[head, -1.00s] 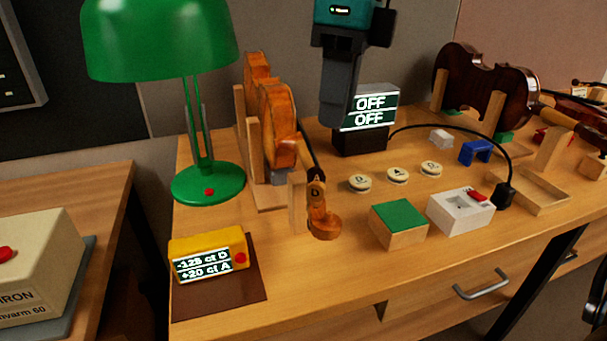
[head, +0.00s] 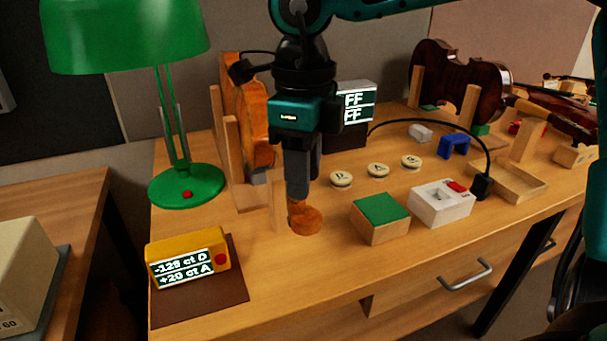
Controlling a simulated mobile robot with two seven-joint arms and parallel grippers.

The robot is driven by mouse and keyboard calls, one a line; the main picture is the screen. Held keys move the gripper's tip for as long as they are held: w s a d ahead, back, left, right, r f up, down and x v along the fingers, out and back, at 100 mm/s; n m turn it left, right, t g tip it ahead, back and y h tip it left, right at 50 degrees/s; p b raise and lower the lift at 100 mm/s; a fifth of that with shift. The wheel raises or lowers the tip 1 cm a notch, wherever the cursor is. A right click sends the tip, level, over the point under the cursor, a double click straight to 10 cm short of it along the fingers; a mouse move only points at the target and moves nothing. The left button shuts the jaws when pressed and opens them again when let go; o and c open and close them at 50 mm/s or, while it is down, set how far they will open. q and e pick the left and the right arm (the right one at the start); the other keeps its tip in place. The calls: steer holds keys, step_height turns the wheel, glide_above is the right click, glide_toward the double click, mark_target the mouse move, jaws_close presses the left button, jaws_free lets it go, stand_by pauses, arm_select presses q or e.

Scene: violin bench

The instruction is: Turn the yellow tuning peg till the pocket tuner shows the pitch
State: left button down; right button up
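The pocket tuner (head: 188,257) is a yellow box at the front left of the bench. Its display shows a minus reading for D and +20 ct A; the last digit of the D line is hard to read. The violin (head: 245,110) stands upright on its side in a wooden holder, with its scroll (head: 306,219) toward me. My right gripper (head: 298,192) points down over the scroll and pegbox and hides them. The yellow peg cannot be made out, nor whether the fingers touch it or are closed. My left gripper is out of view.
A green lamp (head: 186,184) stands at the left. A green-topped block (head: 380,218), a white switch box (head: 441,203) and several round labelled discs (head: 378,171) lie to the right. A dark display box (head: 357,101) stands behind my gripper, partly hidden.

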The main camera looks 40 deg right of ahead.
steer(key=shift+f, duration=0.3)
steer(key=shift+c, duration=0.4)
jaws_close()
